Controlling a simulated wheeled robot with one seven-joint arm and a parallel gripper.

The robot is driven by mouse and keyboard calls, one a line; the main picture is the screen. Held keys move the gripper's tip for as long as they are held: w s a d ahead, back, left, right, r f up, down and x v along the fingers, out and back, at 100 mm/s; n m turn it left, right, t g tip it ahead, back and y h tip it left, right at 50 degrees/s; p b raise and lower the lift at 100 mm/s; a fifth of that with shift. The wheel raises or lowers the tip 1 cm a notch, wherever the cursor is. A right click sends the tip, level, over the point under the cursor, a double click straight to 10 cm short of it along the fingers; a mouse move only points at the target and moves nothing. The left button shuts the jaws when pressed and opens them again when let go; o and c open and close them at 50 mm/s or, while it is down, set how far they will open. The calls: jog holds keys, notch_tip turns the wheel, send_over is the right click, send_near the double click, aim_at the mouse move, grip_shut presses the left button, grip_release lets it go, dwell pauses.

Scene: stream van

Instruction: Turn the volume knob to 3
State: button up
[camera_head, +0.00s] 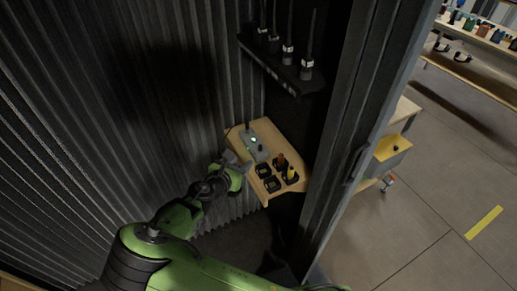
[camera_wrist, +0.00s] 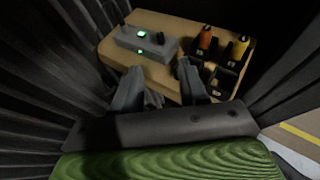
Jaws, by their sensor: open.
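A grey control box (camera_wrist: 128,38) lies on a small wooden shelf in the wrist view, and it also shows in the head view (camera_head: 247,136). It has a lit green display (camera_wrist: 142,33), a second green light (camera_wrist: 140,51) and a small black knob (camera_wrist: 158,38) on top. The knob also shows in the head view (camera_head: 261,148). The number it is set to is too small to read. My gripper (camera_wrist: 161,68) is open and empty. In the wrist view its fingers are in front of the box's near side, apart from the knob.
The wooden shelf (camera_wrist: 172,86) also holds black holders with an orange-topped item (camera_wrist: 206,38) and a yellow-topped item (camera_wrist: 240,46). Corrugated dark walls (camera_head: 110,90) enclose the corner. A dark rack (camera_head: 270,62) with several upright antennas hangs above. A door post (camera_head: 350,150) stands right.

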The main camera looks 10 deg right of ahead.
aim_at(259, 146)
jog(key=b+x, duration=0.1)
jog(key=x, duration=1.4)
grip_shut()
